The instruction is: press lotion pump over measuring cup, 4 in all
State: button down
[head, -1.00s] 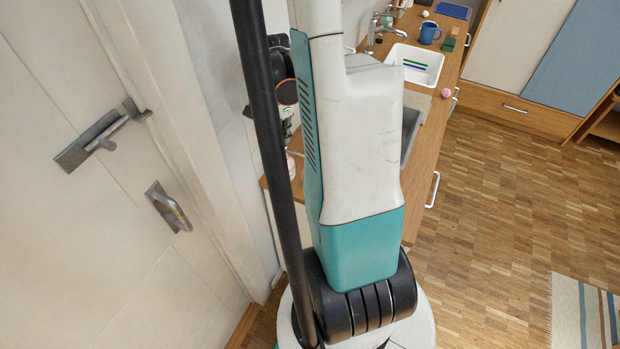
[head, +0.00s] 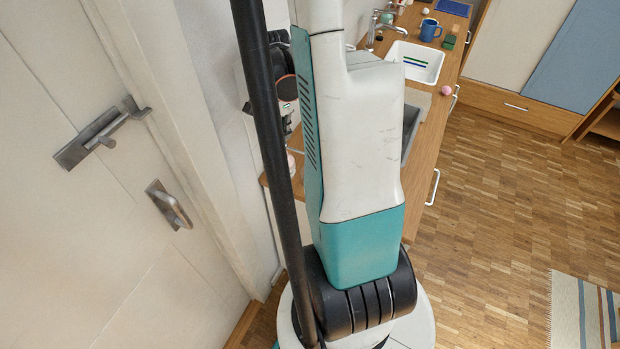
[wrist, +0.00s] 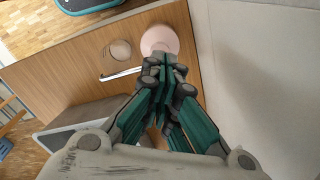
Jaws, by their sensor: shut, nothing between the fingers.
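In the wrist view, my gripper (wrist: 163,72) is shut and empty, pointing down above the wooden counter. The pale pink round lotion bottle (wrist: 159,37) is just beyond the fingertips, partly hidden by them. A thin white bar (wrist: 118,74), which looks like the pump's spout, juts left from beside the fingertips. The fingers hide the pump head, so I cannot tell whether they touch it. A clear round measuring cup (wrist: 118,50) stands on the counter left of the bottle. In the head view, a sliver of the bottle (head: 291,164) shows behind my arm; the fingertips are hidden.
The counter (head: 421,135) runs back past a white sink (head: 425,60) with a tap (head: 374,28). A blue mug (head: 430,29) and a pink ball (head: 447,90) are at the back. A pale wall (wrist: 260,70) stands close on the gripper's right.

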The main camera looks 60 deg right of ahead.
jog(key=shift+f+b, duration=1.2)
jog(key=shift+f, duration=0.25)
jog(key=shift+r, duration=0.2)
jog(key=shift+r+p, duration=1.1)
jog(key=shift+r, duration=0.4)
jog(key=shift+f, duration=0.2)
